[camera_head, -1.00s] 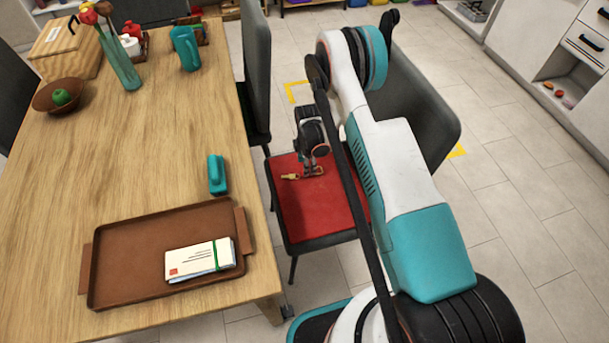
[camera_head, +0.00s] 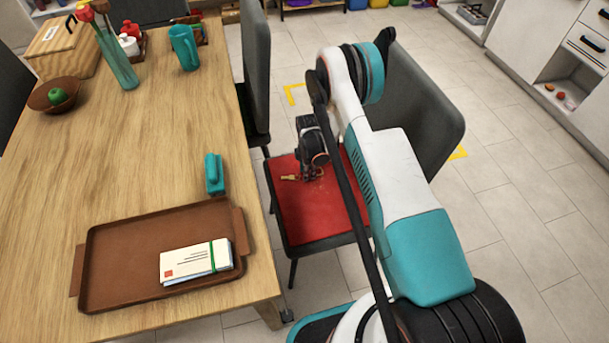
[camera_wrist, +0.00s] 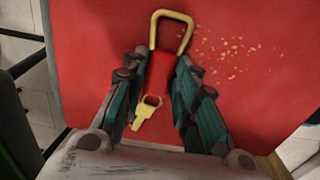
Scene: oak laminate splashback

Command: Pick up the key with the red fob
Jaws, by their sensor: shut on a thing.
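The key (camera_wrist: 145,112) is brass-coloured and hangs on a ring from a red fob (camera_wrist: 160,72) with a brass loop at its far end. In the wrist view the fob lies between my gripper's (camera_wrist: 160,75) two teal fingers, which close on its sides. In the head view my gripper (camera_head: 312,175) is low over the red seat (camera_head: 320,212) of a dark chair, and the key (camera_head: 290,178) shows as a small brass shape beside it. I cannot tell whether the key and fob are clear of the seat.
Pale crumbs (camera_wrist: 232,50) lie on the seat right of the fob. The chair's grey backrest (camera_head: 430,110) rises to the right. The wooden table (camera_head: 150,150) at the left holds a brown tray (camera_head: 100,255) with envelopes (camera_head: 197,262) and a teal object (camera_head: 214,174). Tiled floor is open at the right.

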